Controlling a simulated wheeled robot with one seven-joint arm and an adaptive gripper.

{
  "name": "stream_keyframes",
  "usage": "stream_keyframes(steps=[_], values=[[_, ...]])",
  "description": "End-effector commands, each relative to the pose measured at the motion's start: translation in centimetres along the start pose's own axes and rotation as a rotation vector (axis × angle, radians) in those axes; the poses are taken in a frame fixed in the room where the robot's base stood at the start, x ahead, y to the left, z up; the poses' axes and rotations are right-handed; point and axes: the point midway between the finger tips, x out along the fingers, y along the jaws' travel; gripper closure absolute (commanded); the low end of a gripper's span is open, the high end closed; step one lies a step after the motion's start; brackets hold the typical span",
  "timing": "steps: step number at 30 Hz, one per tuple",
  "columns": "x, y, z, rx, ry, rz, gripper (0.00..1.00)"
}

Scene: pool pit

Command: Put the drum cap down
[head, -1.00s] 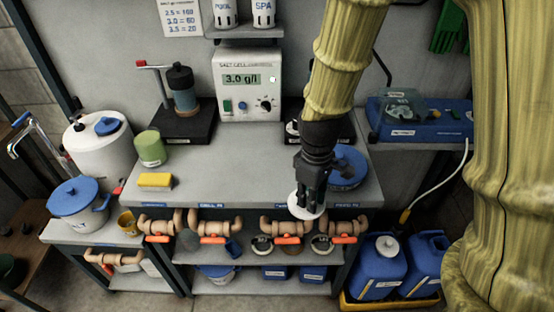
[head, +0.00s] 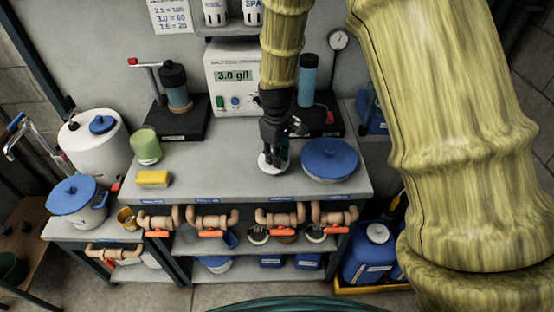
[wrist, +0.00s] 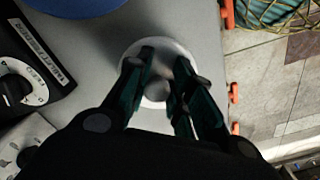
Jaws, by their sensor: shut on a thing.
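The drum cap (head: 265,165) is a pale round disc under my gripper (head: 275,154), over the grey bench top (head: 220,170) near its front edge. In the wrist view the drum cap (wrist: 160,62) shows a raised centre knob, with the fingers of my gripper (wrist: 160,88) closed on either side of it. The cap looks roughly level. I cannot tell whether it touches the bench or hangs just above it.
A blue-lidded round pot (head: 329,160) stands close to the right of the cap. A yellow sponge (head: 154,179) and green cup (head: 146,147) are at the left. Orange-handled valves (head: 213,232) line the front below. The bench between sponge and cap is clear.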

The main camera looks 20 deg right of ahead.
Motion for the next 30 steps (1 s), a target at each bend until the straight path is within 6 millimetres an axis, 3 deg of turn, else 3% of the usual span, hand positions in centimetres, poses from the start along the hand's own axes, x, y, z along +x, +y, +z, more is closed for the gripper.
stream_keyframes(steps=[5, 15, 28, 29, 30], values=[[0.4, 0.1, -0.2, 0.0, -0.001, -0.001, 1.0], [3.2, 0.1, -0.1, 0.0, -0.002, -0.001, 1.0], [3.9, 0.1, -0.2, 0.0, 0.0, 0.0, 1.0], [3.8, 0.1, -0.2, 0.0, 0.0, 0.001, 0.74], [3.8, 0.1, -0.2, 0.0, 0.0, 0.001, 0.67]])
